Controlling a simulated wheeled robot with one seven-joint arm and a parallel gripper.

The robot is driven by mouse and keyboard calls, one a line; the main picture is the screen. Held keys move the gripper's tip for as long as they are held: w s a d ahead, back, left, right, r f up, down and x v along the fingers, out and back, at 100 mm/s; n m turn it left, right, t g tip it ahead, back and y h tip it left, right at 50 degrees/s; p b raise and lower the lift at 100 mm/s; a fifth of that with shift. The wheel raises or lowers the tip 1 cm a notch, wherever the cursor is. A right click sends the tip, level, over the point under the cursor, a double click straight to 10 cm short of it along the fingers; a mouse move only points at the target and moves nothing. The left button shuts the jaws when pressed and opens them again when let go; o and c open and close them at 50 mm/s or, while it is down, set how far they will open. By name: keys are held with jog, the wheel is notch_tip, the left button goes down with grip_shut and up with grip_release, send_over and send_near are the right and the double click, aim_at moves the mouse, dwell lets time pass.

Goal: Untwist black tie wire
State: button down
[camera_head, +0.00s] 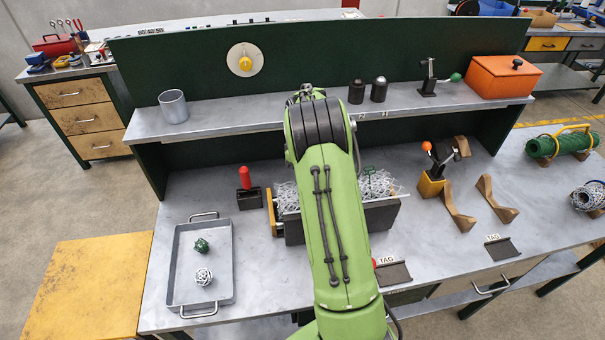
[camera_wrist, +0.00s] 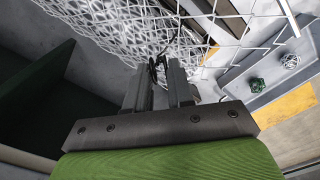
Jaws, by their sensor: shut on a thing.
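The black tie wire (camera_wrist: 155,70) is a small dark twist at the edge of the chain-link mesh in the wrist view. My gripper (camera_wrist: 161,75) is shut on it, with the fingertips right at the mesh edge. The white-grey chain-link mesh (camera_wrist: 100,38) spreads above and left of the fingers. In the head view, the mesh (camera_head: 380,185) lies in a dark holder on the bench, partly behind my green arm. My arm hides the gripper and the black wire there. A green wire piece (camera_head: 368,171) shows on the mesh, right of my arm.
A grey tray (camera_head: 218,288) at the bench's left holds a green wire ball (camera_head: 201,245) and a white one (camera_head: 203,276). A red-handled tool (camera_head: 245,176) stands left of the mesh. Wooden cradles (camera_head: 497,198) stand right.

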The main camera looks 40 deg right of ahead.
jog(key=n+b, duration=0.1)
jog(key=n, duration=0.4)
jog(key=shift+n, duration=0.3)
jog(key=n+b, duration=0.2)
jog(key=n, duration=0.3)
jog(key=shift+f, duration=0.1)
jog(key=n+b, duration=0.3)
jog(key=n, duration=0.2)
jog(key=shift+n, duration=0.4)
jog(key=n+b, duration=0.1)
jog(key=n, duration=0.3)
jog(key=shift+n+b, duration=0.4)
jog(key=c, duration=1)
grip_release()
